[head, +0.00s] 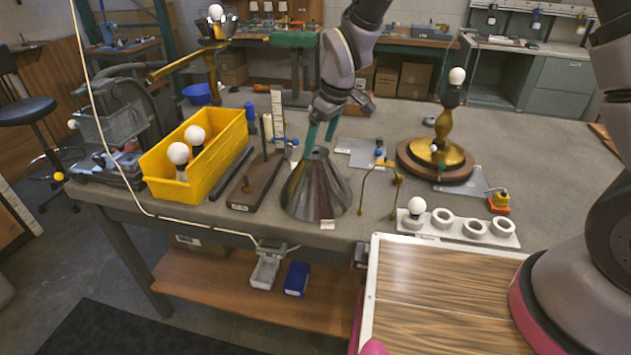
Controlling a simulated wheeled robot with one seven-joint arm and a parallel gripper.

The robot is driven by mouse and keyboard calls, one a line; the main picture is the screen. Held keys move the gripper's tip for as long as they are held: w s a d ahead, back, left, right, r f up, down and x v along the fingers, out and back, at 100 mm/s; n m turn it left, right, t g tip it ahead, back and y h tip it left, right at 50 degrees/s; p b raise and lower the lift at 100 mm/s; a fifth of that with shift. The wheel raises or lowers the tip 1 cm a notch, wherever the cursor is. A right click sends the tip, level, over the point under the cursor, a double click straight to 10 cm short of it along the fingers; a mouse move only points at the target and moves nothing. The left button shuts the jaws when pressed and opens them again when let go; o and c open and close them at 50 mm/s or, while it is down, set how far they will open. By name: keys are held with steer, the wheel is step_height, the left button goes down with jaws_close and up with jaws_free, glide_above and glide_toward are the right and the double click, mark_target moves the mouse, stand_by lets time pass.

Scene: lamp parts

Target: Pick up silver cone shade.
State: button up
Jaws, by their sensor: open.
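The silver cone shade (316,190) stands upright on the grey workbench, wide end down, with dark and reddish streaks reflected on its shiny side. My gripper (320,132) comes down from above with its two teal fingers at the narrow top of the shade. The fingers are spread, one at each side of the top opening as seen here. I cannot tell whether they touch the shade or whether one reaches inside it.
A dark block with upright pegs (255,182) stands close left of the shade, beside a yellow bin (217,156) with white bulbs. A thin brass frame (380,185), a white socket holder (460,230) and a brass lamp on a round base (436,165) stand to the right.

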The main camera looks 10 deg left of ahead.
mark_target(317, 149)
steer(key=x, duration=0.3)
steer(key=shift+f, duration=0.15)
steer(key=c, duration=1.5)
